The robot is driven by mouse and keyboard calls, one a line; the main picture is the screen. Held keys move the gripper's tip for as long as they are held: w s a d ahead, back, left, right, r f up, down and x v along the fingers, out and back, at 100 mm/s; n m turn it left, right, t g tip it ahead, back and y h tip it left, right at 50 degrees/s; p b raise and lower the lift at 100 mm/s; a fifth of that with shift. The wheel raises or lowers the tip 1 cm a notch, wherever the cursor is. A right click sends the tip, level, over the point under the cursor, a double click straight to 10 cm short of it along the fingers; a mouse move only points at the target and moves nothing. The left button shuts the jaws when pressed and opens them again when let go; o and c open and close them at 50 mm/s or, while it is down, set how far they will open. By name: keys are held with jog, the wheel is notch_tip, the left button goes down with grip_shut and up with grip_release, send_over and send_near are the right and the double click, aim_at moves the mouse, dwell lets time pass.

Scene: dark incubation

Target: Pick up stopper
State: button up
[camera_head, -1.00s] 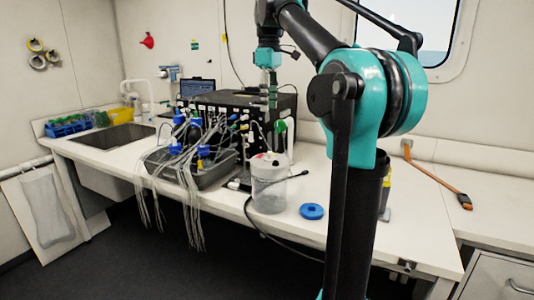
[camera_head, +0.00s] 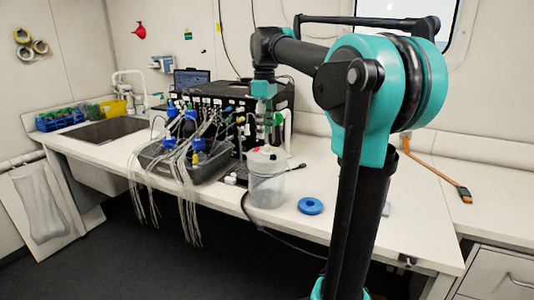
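I cannot surely tell which thing is the stopper. A small red piece (camera_head: 273,157) sits on top of a translucent cylindrical jar (camera_head: 267,187) near the bench's front edge, and it may be the stopper. My gripper (camera_head: 265,140) points down just above the jar's lid, in front of the black box. Its fingers are small and blend with the dark background, so whether they are open or touch anything is unclear.
A grey tray (camera_head: 158,171) with blue-capped bottles and many hanging tubes stands left of the jar. A black box (camera_head: 232,95) is behind. A blue ring (camera_head: 311,206) lies to the right on the white bench (camera_head: 320,180). A thin cable runs beside the jar.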

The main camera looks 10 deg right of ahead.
aim_at(267, 151)
jog(key=shift+d+f, duration=0.2)
jog(key=shift+f, duration=1.15)
jog(key=shift+d+f, duration=0.2)
jog(key=shift+f, duration=1.1)
jog(key=shift+c, duration=0.3)
jog(key=c, duration=0.8)
